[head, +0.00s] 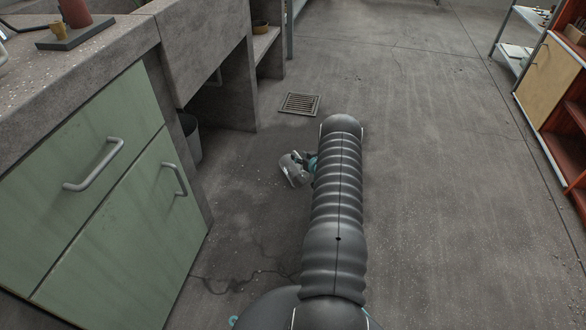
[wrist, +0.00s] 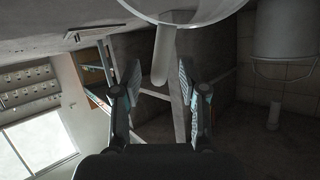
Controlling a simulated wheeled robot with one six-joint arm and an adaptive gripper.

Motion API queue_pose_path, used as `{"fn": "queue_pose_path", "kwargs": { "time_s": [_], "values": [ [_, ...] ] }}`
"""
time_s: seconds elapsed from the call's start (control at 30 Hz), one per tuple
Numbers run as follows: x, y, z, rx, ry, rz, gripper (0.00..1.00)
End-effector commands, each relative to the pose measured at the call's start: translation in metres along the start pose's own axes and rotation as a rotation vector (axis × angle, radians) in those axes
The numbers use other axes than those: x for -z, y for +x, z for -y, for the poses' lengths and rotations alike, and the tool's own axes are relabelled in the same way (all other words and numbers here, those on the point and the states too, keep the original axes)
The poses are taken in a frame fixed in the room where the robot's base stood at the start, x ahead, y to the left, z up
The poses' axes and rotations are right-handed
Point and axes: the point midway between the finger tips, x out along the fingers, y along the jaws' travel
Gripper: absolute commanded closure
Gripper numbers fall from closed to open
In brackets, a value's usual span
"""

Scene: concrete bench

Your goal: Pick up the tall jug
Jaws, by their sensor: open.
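I cannot tell for sure which thing is the tall jug. In the head view a tall reddish-brown vessel (head: 74,12) stands on a dark board on the counter, its top cut off by the frame. My gripper shows in the wrist view (wrist: 158,72), open, with its two fingers apart. A pale round-edged thing (wrist: 195,14) fills the top middle there. A rounded bar (wrist: 160,58) hangs from it in the picture, between the fingers; I cannot tell if they touch. In the head view my arm hides most of the gripper.
The counter (head: 110,45) has green cabinet doors (head: 110,215) below. A grey bin (head: 190,138) stands under the sink. A floor drain (head: 299,104) and shelves (head: 518,45) lie beyond. The floor to the right is clear.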

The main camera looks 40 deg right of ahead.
Motion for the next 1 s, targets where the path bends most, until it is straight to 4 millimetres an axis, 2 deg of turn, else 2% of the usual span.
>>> {"fn": "queue_pose_path", "kwargs": {
  "time_s": [0.03, 0.2, 0.5, 0.53, 0.7, 1.0],
  "values": [
    [0.000, 0.009, 0.001, 0.002, -0.002, -0.001, 0.57],
    [0.000, 0.026, 0.000, 0.001, -0.001, 0.000, 0.57],
    [0.001, 0.031, 0.000, 0.000, 0.000, 0.000, 0.57],
    [0.001, 0.031, 0.000, 0.000, 0.000, 0.000, 0.60],
    [0.001, 0.030, 0.000, 0.000, 0.000, 0.000, 1.00],
    [0.001, 0.030, 0.000, 0.000, 0.000, 0.000, 1.00]
  ]
}}
